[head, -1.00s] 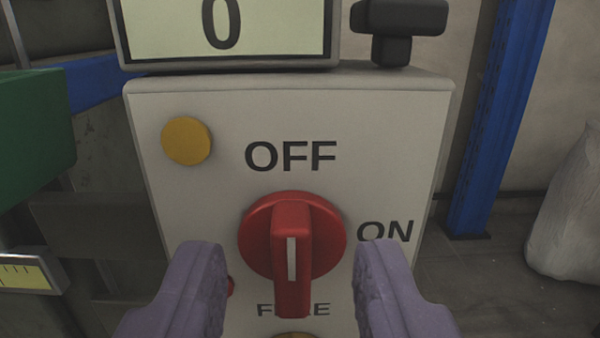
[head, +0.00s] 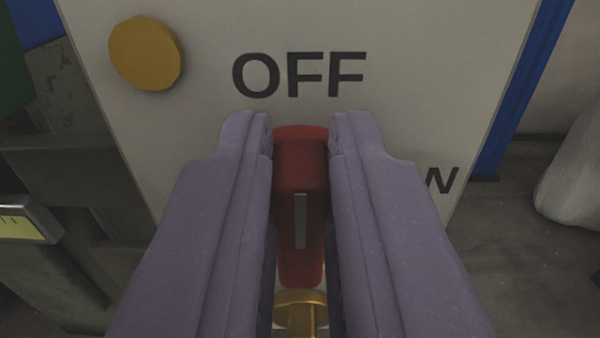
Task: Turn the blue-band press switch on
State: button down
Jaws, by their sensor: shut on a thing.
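The red rotary switch (head: 301,185) is on the pale front panel (head: 210,35) of a press. The fingers hide the sides of the switch's round base. No blue band shows on the part of the press in view.
A yellow round button (head: 146,53) sits on the panel at upper left. A brass part (head: 301,311) is below the handle, partly between my fingers. A blue post (head: 515,95) and a pale sack (head: 575,170) stand at right. A yellow gauge (head: 22,222) is at left.

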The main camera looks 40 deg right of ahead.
jog(key=shift+m, duration=0.3)
jog(key=shift+s+d+f+m+b, duration=0.3)
jog(key=shift+f+m, duration=0.15)
jog(key=shift+m, duration=2.4)
jog(key=shift+s+d+f+m+b, duration=0.2)
jog(key=shift+d+f+m+b, duration=0.15)
jog(key=shift+m, duration=2.55)
jog(key=shift+s+d+f+m+b, duration=0.3)
jog(key=shift+f+m, duration=0.2)
jog(key=shift+m, duration=2.35)
jog(key=c, duration=1.1)
grip_release()
